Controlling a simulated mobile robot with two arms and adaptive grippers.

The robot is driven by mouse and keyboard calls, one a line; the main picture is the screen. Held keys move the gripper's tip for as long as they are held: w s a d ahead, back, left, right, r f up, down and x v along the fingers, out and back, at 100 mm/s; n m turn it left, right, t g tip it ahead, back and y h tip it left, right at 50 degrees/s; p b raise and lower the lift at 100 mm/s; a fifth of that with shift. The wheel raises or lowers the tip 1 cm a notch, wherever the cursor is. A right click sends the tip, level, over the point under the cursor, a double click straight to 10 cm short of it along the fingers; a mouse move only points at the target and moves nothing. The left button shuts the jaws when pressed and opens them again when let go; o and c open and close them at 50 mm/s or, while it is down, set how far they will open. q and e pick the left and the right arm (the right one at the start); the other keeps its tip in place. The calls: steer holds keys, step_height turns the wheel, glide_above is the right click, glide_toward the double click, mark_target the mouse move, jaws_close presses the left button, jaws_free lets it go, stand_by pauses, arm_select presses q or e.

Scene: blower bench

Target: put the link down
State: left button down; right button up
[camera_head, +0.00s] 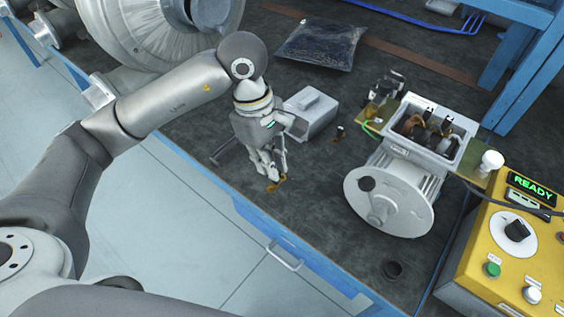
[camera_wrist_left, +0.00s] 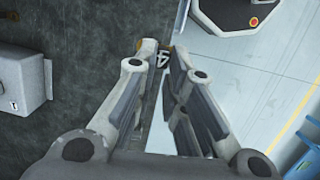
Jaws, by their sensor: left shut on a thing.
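My left gripper (camera_head: 270,180) points down over the dark bench mat near its front edge. It is shut on a small brass-coloured link (camera_head: 273,187), which shows at the fingertips. In the left wrist view the gripper (camera_wrist_left: 166,50) has its tips close together, with a bit of the link (camera_wrist_left: 166,47) between them, mostly hidden. I cannot tell whether the link touches the mat. My right gripper is not in view.
A grey box (camera_head: 312,115) stands just behind the gripper. A motor with an open terminal box (camera_head: 390,195) is to the right, beside a yellow control panel (camera_head: 515,240) reading READY. A dark bag (camera_head: 320,45) lies behind. Bare mat (camera_head: 310,220) lies between gripper and motor.

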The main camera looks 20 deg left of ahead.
arm_select(q)
steer(key=shift+w+a+f+p, duration=0.2)
steer(key=shift+w+f+p, duration=0.1)
steer(key=shift+w+f, duration=1.2)
steer(key=shift+w+a+f+p, duration=0.15)
steer(key=shift+w+f+p, duration=0.15)
steer(key=shift+w+f, duration=1.2)
steer(key=shift+w+a+f+p, duration=0.25)
steer(key=shift+w+f, duration=0.85)
steer(key=shift+w, duration=0.7)
step_height(320, 180, down, 2)
steer(key=shift+f+p, duration=0.2)
steer(key=shift+p, duration=0.45)
steer(key=shift+f, duration=0.25)
steer(key=shift+f, duration=0.1)
